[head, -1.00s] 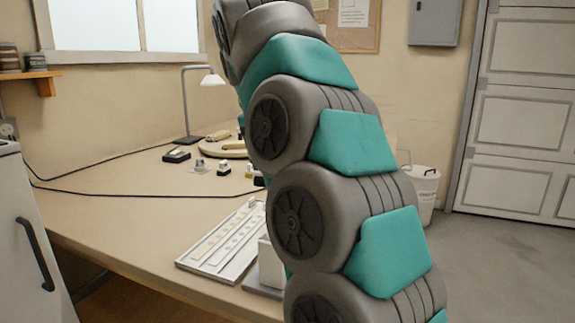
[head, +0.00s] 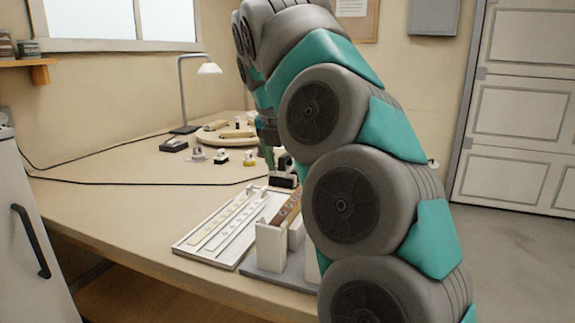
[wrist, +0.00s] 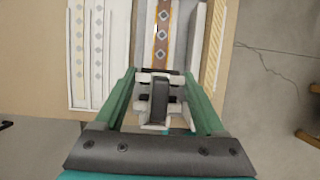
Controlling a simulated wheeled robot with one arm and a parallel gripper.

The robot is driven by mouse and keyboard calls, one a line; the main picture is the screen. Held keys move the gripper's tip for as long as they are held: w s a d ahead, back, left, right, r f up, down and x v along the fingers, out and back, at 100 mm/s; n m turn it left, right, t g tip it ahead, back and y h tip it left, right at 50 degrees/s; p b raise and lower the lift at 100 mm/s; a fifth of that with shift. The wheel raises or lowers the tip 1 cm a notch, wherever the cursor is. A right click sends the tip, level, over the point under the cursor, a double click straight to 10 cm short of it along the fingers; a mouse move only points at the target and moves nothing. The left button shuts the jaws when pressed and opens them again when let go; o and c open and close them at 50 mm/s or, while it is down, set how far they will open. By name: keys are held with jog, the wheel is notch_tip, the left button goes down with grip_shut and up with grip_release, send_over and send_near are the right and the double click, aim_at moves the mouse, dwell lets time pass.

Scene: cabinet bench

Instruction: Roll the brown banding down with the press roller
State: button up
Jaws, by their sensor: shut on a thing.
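The brown banding (wrist: 163,38) is a strip with pale diamond marks. It lies along a white piece between upright white walls, and it also shows in the head view (head: 288,209), partly hidden by my arm. My gripper (wrist: 160,78) is shut on the press roller (wrist: 159,102), a white frame with a dark middle part. The roller's dark end is at the near end of the banding in the wrist view; I cannot tell whether it touches. In the head view my gripper (head: 268,150) is mostly hidden behind my arm.
A white tray (head: 190,246) with patterned strips lies left of the banding holder (head: 270,245). Several small tools, a round wooden board (head: 225,141) and a lamp (head: 190,95) stand farther back. A black cable (head: 130,184) crosses the bench (head: 110,215). The bench's front left is clear.

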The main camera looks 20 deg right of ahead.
aim_at(299, 194)
jog(key=shift+f, duration=0.1)
jog(key=shift+f, duration=1.8)
jog(key=shift+s+f, duration=0.1)
jog(key=shift+f, duration=1)
jog(key=shift+w+d+r+p, duration=0.15)
jog(key=shift+w+d+p, duration=0.3)
jog(key=shift+w+p, duration=0.45)
jog(key=shift+w+d+f, duration=0.1)
jog(key=shift+d+f, duration=0.1)
jog(key=shift+w+d+r, duration=0.1)
jog(key=shift+w+d, duration=0.65)
jog(key=shift+w, duration=0.25)
jog(key=shift+w+d+r, duration=0.1)
jog(key=shift+w+d, duration=0.6)
jog(key=shift+w, duration=0.25)
